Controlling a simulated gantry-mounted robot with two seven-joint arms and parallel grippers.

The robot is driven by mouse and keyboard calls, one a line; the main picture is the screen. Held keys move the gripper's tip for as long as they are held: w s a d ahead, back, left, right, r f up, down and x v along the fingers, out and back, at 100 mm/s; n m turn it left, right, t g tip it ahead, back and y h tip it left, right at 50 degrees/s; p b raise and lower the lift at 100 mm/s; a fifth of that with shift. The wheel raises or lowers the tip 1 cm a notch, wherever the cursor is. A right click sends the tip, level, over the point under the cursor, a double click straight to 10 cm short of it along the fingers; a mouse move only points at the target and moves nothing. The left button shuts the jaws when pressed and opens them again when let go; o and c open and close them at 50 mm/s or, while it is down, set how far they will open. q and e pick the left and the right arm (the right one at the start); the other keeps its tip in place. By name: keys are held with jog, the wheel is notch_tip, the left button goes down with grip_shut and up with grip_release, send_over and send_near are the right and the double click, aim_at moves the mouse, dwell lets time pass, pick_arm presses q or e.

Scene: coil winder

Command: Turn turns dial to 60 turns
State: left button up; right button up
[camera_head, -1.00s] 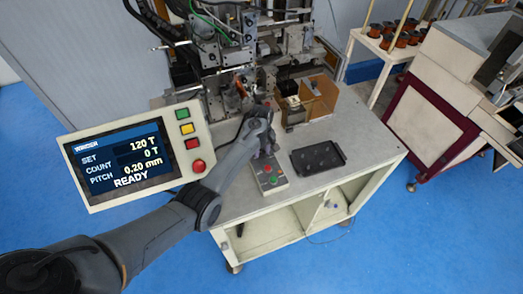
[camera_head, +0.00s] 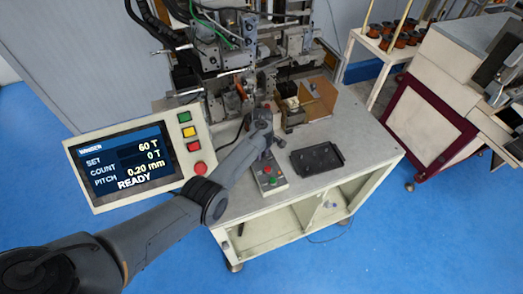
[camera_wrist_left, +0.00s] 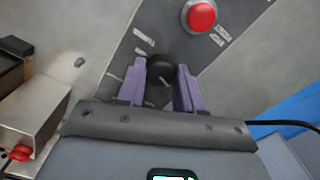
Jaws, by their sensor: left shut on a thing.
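The black turns dial (camera_wrist_left: 159,69) sits on a grey panel in the left wrist view, with label marks around it. My left gripper (camera_wrist_left: 160,82) has its two purple fingers on either side of the dial and is shut on it. In the head view my left gripper (camera_head: 264,145) is over the control box (camera_head: 270,184), and the arm hides the dial there. My right gripper is not in view.
A red button (camera_wrist_left: 201,15) is close above the dial on the same panel. A black tray (camera_head: 317,159) lies to the right on the bench (camera_head: 352,148). An open cardboard-coloured box (camera_head: 318,100) stands behind it. The winding machine (camera_head: 222,55) rises at the back.

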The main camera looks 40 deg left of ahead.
pick_arm(q)
jog(key=shift+n, duration=1.9)
jog(key=o, duration=1)
jog(key=shift+o, duration=0.2)
jog(key=shift+r, duration=0.1)
notch_tip(320, 180, up, 11)
jog(key=p, duration=0.2)
jog(key=shift+p, duration=0.35)
